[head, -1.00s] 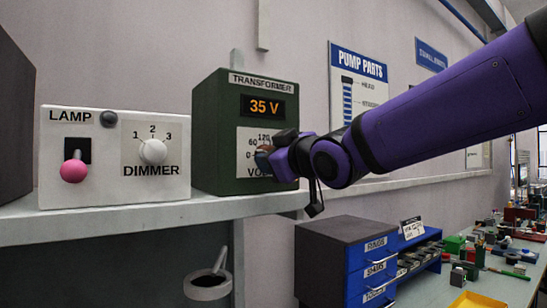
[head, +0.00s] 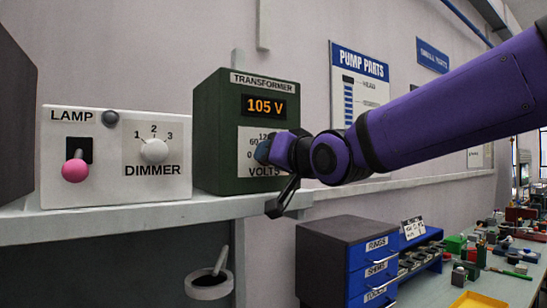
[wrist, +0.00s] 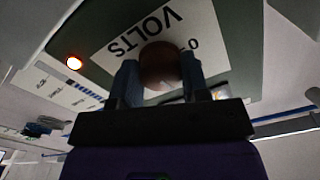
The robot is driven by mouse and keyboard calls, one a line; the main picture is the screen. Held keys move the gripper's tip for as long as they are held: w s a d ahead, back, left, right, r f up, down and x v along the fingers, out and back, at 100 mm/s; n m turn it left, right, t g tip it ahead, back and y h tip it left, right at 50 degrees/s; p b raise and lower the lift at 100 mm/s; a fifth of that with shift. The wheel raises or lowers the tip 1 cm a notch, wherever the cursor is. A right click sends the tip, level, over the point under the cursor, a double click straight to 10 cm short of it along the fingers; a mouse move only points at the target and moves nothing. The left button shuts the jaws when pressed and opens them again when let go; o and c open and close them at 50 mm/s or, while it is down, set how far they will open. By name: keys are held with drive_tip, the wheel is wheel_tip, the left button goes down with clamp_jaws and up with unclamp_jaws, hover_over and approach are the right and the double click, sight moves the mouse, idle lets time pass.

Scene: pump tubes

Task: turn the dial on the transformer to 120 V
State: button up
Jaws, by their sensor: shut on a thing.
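The dark green transformer (head: 215,150) stands on the shelf, and its orange display (head: 263,106) reads 105 V. Below the display is a white scale plate (head: 262,172) marked VOLTS, partly hidden by my gripper. My gripper (head: 264,151) is at the plate, shut on the dial. In the wrist view the round brown dial (wrist: 159,65) sits between the two fingers, close against the plate, with the word VOLTS and a 0 seen at a tilt.
Left of the transformer is a white box with a pink-knobbed LAMP lever (head: 75,168) and a DIMMER knob (head: 154,151). A blue-fronted drawer unit (head: 372,262) stands below right. A cup (head: 208,285) hangs under the shelf edge (head: 120,217).

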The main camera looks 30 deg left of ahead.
drive_tip(key=shift+m, duration=1.1)
drive_tip(key=o, duration=0.9)
drive_tip(key=shift+d, duration=0.1)
drive_tip(key=v, duration=1)
drive_tip(key=shift+s+d, duration=0.2)
drive_tip(key=shift+d, duration=0.05)
